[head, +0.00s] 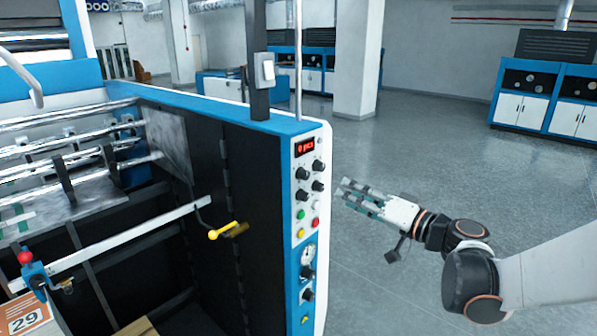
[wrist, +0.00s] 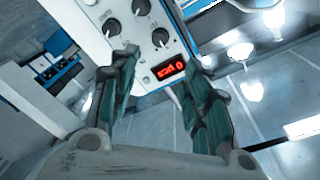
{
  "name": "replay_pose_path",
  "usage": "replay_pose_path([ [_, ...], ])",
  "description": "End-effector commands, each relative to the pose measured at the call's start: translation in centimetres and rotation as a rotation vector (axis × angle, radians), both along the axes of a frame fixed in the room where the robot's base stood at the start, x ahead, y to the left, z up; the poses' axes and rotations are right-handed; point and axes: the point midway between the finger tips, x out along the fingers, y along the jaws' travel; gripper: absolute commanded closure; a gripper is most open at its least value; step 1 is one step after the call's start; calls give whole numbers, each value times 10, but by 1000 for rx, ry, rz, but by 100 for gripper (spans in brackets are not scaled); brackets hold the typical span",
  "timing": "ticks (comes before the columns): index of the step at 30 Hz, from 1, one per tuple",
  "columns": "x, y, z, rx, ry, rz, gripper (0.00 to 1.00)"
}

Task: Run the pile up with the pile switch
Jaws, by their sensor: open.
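The machine's control panel (head: 306,190) is a white strip in a blue frame, with a red display (head: 306,146), several black knobs, small coloured buttons and a gauge (head: 308,254). I cannot read any label that marks the pile switch. A white rocker-like switch box (head: 265,70) hangs on the dark post above the panel. My gripper (head: 345,195) is open and empty, just right of the panel and apart from it. In the wrist view, the knobs (wrist: 160,37) and display (wrist: 171,71) show upside down beyond and between my open fingers.
A yellow-handled crank (head: 222,231) and a red-knobbed blue clamp (head: 34,268) are on the machine at left. Grey floor (head: 430,130) is open at right, with blue-white cabinets (head: 545,100) behind.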

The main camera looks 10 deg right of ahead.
Motion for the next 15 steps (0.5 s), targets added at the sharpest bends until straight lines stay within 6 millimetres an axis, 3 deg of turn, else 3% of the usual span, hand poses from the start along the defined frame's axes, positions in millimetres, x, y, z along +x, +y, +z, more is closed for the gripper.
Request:
replay_pose_path([
  [5,15,10,-1,2,0,5,56],
  [15,70,45,-1,1,1,4,56],
])
